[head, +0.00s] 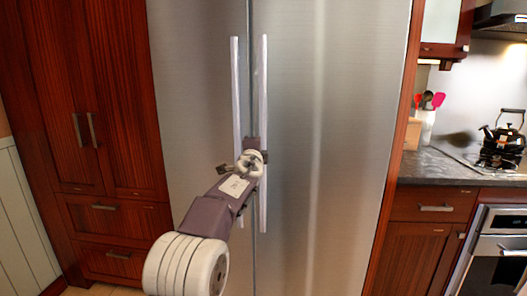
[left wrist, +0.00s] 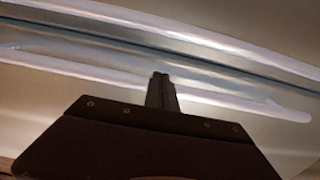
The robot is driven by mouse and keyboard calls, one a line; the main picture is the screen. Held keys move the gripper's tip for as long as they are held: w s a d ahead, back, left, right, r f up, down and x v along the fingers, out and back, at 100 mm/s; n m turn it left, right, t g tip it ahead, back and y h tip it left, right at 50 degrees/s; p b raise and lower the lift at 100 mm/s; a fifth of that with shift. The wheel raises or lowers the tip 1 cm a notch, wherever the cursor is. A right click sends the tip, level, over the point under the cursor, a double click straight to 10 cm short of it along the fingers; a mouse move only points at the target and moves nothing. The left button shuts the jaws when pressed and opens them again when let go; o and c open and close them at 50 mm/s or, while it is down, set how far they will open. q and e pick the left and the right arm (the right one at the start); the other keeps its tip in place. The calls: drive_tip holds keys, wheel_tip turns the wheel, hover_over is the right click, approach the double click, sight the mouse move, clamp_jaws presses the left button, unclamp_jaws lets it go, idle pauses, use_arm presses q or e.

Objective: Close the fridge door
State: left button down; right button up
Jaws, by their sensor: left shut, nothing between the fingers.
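The steel fridge has a left door (head: 195,90) and a right door (head: 325,130). They meet at a dark vertical seam and look about flush; whether a small gap remains, I cannot tell. Each door has a long upright handle beside the seam, left (head: 236,85) and right (head: 263,90). My left gripper (head: 254,146) is at the seam between the handles, in front of the doors. In the left wrist view its fingers (left wrist: 161,85) are together and empty, pointing at the seam strip. Whether they touch the door, I cannot tell. My right gripper is out of view.
Tall red-brown wooden cabinets (head: 95,90) stand left of the fridge. To the right are a dark counter (head: 440,168) with utensils, a black kettle (head: 503,135) on a stove, and an oven (head: 500,250). The right door's front is clear.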

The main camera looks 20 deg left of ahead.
use_arm(q)
drive_tip(key=x, duration=0.3)
drive_tip(key=shift+w+a, duration=0.15)
drive_tip(key=shift+a, duration=0.15)
idle(0.4)
